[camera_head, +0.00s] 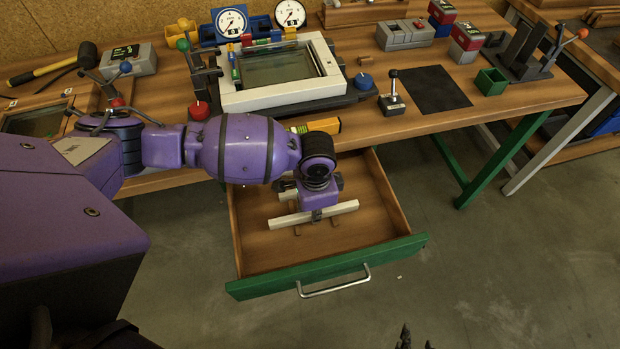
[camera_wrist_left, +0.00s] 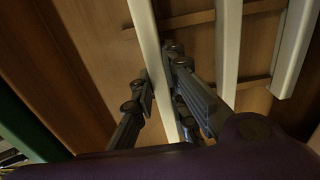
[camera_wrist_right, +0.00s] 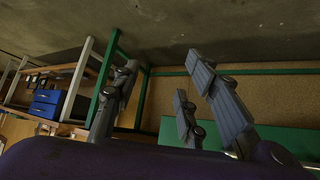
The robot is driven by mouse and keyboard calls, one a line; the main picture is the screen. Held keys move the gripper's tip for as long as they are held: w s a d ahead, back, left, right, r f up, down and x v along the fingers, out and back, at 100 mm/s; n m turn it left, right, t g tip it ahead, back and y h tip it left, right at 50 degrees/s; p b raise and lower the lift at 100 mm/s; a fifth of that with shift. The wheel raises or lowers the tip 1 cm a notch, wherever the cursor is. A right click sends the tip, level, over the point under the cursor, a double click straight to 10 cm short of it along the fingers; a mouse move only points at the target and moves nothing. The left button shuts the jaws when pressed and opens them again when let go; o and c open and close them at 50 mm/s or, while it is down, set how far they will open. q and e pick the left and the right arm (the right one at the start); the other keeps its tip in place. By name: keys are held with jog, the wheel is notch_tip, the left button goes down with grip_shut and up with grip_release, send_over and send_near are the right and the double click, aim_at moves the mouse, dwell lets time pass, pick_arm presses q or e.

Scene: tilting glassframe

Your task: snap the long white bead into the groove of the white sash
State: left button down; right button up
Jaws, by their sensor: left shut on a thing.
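The white sash (camera_head: 312,88) lies on the bench, a thick white frame around a glass pane, in a dark fixture. The open drawer below holds several long white beads. My left gripper (camera_head: 317,214) reaches down into the drawer and is shut on the front long white bead (camera_head: 343,207). In the left wrist view the held bead (camera_wrist_left: 147,38) passes between the fingers (camera_wrist_left: 165,92). Two other white beads (camera_wrist_left: 228,50) lie beside it. My right gripper (camera_wrist_right: 165,90) is open and empty, away from the bench; only dark tips (camera_head: 408,340) show at the head view's bottom edge.
The drawer (camera_head: 245,250) has a green front and thin wooden cross strips inside. A yellow-orange block (camera_head: 325,126) lies at the bench edge above it. A small joystick box (camera_head: 392,103) and dark mat (camera_head: 432,90) are right of the sash. The floor right of the drawer is clear.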

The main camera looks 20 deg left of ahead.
pick_arm(q)
jog(key=s+d+r, duration=0.2)
jog(key=s+r, duration=0.1)
jog(key=s+d+r+p, duration=0.1)
jog(key=s+d+r, duration=0.1)
jog(key=s+r, duration=0.2)
jog(key=s+d+r, duration=0.3)
jog(key=r, duration=0.1)
jog(key=shift+s+d+r+p, duration=0.1)
jog(key=shift+s+p, duration=0.2)
jog(key=shift+s, duration=0.1)
jog(key=shift+s+d+r, duration=0.25)
jog(key=shift+s+r, duration=0.05)
jog(key=shift+r, duration=0.3)
jog(key=shift+r+p, duration=0.7)
jog(key=shift+p, duration=0.05)
jog(key=shift+r+p, duration=0.4)
jog(key=shift+r, duration=3)
pick_arm(e)
jog(key=w+r+t, duration=0.1)
jog(key=w+r, duration=0.4)
jog(key=r, duration=0.1)
jog(key=shift+a+r, duration=0.25)
